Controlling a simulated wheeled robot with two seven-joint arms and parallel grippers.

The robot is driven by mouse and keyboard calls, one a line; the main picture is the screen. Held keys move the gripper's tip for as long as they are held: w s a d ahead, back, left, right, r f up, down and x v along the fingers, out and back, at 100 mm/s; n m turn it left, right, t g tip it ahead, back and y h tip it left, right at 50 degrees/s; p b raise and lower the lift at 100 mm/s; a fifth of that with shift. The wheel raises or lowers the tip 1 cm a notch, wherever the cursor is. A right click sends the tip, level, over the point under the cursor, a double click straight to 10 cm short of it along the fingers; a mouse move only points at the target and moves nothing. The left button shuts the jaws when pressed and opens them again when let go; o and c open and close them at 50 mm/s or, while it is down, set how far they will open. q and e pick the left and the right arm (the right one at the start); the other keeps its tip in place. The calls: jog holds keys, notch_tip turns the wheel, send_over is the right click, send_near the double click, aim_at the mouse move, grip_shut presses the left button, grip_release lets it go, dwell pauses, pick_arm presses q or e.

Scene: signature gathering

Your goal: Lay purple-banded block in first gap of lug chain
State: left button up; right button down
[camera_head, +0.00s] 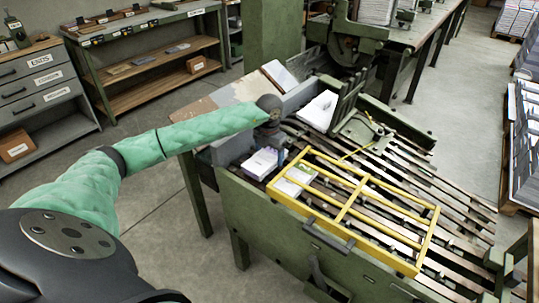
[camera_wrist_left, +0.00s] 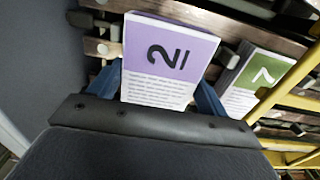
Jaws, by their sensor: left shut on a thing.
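The purple-banded block (camera_wrist_left: 165,60), a white stack of pages marked 2 with a bar beside it, is between the blue fingers of my left gripper (camera_wrist_left: 160,92), which is shut on it. In the head view the block (camera_head: 262,162) is under my left gripper (camera_head: 270,148), at the near left end of the slatted lug chain (camera_head: 400,178). I cannot tell whether it touches the slats. A green-banded block (camera_wrist_left: 262,78) marked 7 lies on the chain just to its right, with a narrow space between; it also shows in the head view (camera_head: 296,178). My right gripper is not in view.
A yellow guard frame (camera_head: 345,212) spans the near side of the chain, partly over the green-banded block. A white stack (camera_head: 318,111) sits behind, beside a green machine arm (camera_head: 347,95). A grey housing (camera_head: 232,148) stands left of the purple-banded block.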

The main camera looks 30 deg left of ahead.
aim_at(269, 154)
pick_arm(q)
jog(key=shift+f, duration=0.45)
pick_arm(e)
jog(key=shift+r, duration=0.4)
pick_arm(q)
jog(key=shift+f, duration=0.1)
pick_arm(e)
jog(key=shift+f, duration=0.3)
pick_arm(q)
jog(key=o, duration=1.1)
jog(key=shift+o, duration=0.2)
jog(key=shift+r, duration=0.4)
notch_tip(269, 154, up, 12)
jog(key=b, duration=0.2)
jog(key=shift+f, duration=0.25)
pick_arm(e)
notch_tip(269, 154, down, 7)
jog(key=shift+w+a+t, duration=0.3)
